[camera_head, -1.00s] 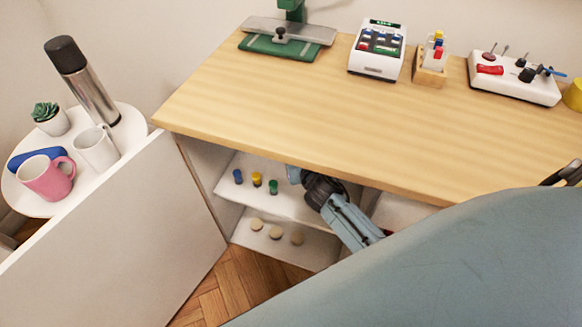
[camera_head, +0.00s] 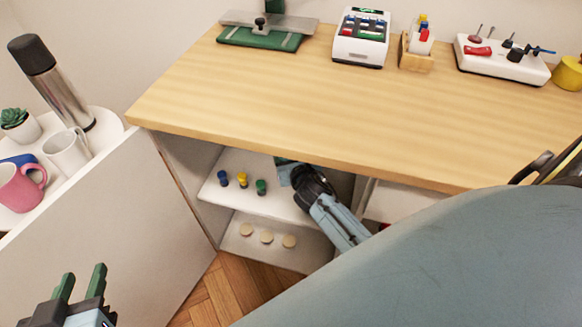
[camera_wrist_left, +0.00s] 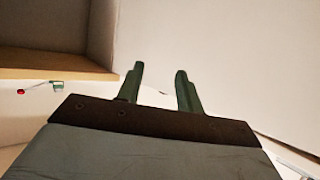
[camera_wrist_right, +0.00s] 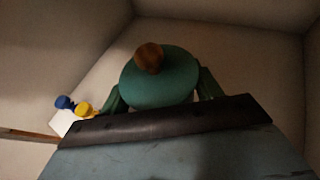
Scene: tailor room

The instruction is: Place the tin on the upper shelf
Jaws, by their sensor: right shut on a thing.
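The tin (camera_wrist_right: 158,88) is round and teal with a brown knob on top. My right gripper (camera_wrist_right: 161,98) is shut on it, one finger at each side. In the head view the right gripper (camera_head: 297,174) reaches into the open cabinet over the upper shelf (camera_head: 238,165), and only a teal bit of the tin (camera_head: 284,170) shows beside it. I cannot tell whether the tin touches the shelf. My left gripper (camera_head: 81,281) is open and empty at the lower left, in front of the cabinet door. Its two fingers also show apart in the left wrist view (camera_wrist_left: 160,82).
Blue (camera_head: 223,179), yellow (camera_head: 242,180) and green (camera_head: 261,187) spools stand left of the right gripper on the upper shelf. The tabletop (camera_head: 330,110) overhangs the cabinet; the open door (camera_head: 110,215) stands at left.

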